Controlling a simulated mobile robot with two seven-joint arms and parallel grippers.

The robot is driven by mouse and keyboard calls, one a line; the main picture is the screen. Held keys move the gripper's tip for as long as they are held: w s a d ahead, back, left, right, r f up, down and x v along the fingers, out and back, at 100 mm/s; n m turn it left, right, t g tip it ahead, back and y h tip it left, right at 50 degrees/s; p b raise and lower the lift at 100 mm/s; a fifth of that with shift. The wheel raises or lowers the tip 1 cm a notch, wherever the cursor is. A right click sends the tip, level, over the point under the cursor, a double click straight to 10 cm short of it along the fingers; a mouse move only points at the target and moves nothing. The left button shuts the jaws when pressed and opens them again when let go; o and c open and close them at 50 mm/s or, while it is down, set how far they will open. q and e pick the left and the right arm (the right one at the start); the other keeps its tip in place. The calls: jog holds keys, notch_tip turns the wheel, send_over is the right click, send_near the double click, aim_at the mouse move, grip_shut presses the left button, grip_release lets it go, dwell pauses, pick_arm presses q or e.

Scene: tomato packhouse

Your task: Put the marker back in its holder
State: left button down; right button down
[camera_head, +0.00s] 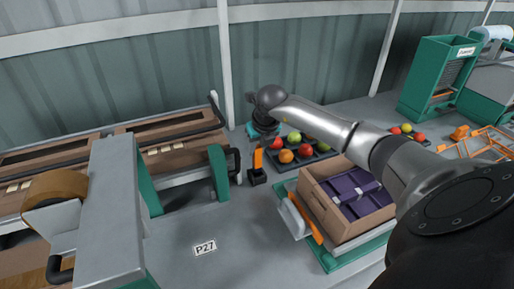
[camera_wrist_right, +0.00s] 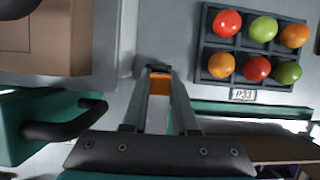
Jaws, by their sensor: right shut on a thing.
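The orange marker (camera_head: 258,158) is in my right gripper (camera_head: 259,146), just above or at the small black holder (camera_head: 257,178) on the grey bench. In the right wrist view the orange marker (camera_wrist_right: 160,85) shows between the fingertips of my right gripper (camera_wrist_right: 158,88), which are shut on it. The dark holder (camera_wrist_right: 158,69) shows just beyond the tips. I cannot tell whether the marker's lower end is inside the holder. My left gripper is not in view.
A dark tray (camera_head: 325,153) with several tomatoes stands right of the holder. A cardboard box (camera_head: 345,220) with purple contents sits on a green-edged base nearer. A green post with a black handle (camera_head: 234,163) stands close left. The bench around the P27 label (camera_head: 205,248) is clear.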

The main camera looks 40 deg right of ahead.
jog(key=shift+f+b, duration=0.3)
jog(key=shift+f, duration=0.05)
jog(key=shift+f+b, duration=1.05)
jog(key=shift+f, duration=0.4)
jog(key=c, duration=0.6)
grip_release()
jog(key=c, duration=0.3)
jog(key=shift+r+p, duration=2.7)
jog(key=shift+r, duration=0.9)
jog(key=shift+f, duration=0.1)
